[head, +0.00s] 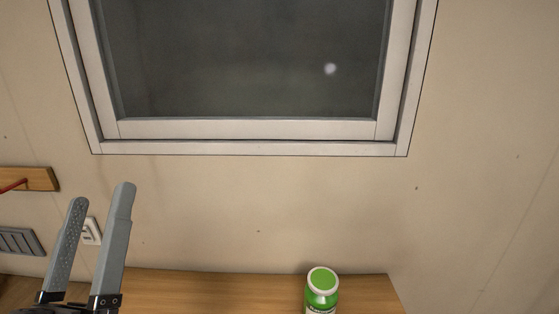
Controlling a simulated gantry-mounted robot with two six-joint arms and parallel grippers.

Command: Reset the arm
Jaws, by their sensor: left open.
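My left gripper (101,192) is at the lower left of the head view. Its two grey fingers point up and stand apart, with nothing between them. It appears in front of the beige wall (230,215), left of the wooden surface. My right gripper is not in the view.
A green bottle with a white-rimmed green cap (322,284) stands on the wooden surface (220,290) at the bottom. A framed window (250,130) fills the upper middle. A wooden rack (40,178), a grey vent (18,241) and a wall socket (91,232) are at the left.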

